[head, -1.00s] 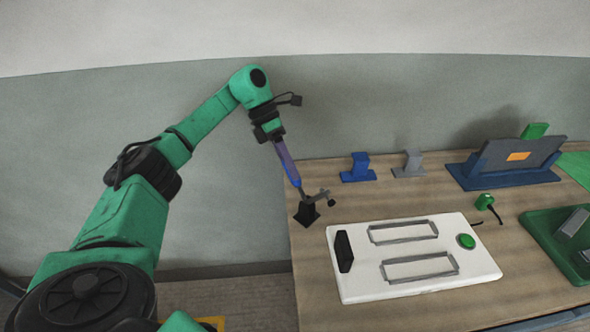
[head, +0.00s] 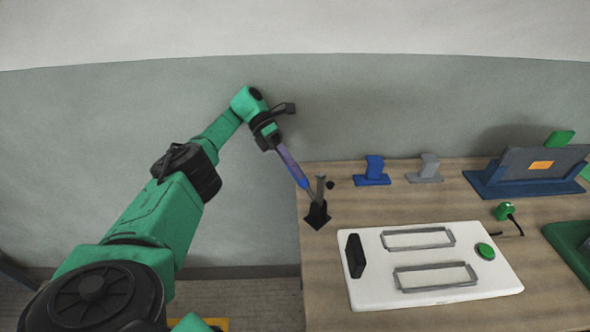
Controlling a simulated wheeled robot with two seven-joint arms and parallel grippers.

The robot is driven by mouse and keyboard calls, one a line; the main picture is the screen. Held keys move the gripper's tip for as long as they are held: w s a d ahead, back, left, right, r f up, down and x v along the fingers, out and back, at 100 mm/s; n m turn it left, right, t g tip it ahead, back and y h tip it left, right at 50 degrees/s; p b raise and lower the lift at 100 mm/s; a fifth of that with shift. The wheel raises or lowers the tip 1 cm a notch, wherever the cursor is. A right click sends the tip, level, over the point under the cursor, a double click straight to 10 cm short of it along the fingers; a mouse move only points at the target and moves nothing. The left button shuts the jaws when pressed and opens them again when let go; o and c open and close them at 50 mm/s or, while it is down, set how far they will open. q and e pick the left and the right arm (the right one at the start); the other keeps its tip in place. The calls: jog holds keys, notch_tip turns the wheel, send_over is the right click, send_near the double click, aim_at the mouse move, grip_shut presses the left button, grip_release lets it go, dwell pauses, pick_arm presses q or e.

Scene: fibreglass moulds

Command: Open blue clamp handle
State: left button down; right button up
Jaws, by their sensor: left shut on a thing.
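The clamp stands at the table's left edge on a black base (head: 317,215). Its long blue handle (head: 296,172) leans up and to the left, off the table's edge. The clamp's grey arm (head: 320,187) points up, with a small black tip beside it. My left gripper (head: 274,140) is shut on the upper end of the blue handle; its fingers are small and partly hidden there. My right gripper is not in view.
A white panel (head: 374,290) with two grey frames, a black block and a green button lies right of the clamp. Blue (head: 373,178) and grey (head: 425,174) stands and a blue holder (head: 500,187) with a dark plate are behind. A green tray (head: 573,240) is at right.

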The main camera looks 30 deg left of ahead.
pick_arm(q)
jog(key=c, duration=0.6)
grip_release()
notch_tip(320, 180, up, 20)
jog(key=p, duration=1.7)
jog(key=shift+p, duration=0.35)
jog(key=shift+f, duration=0.1)
jog(key=shift+c, duration=0.3)
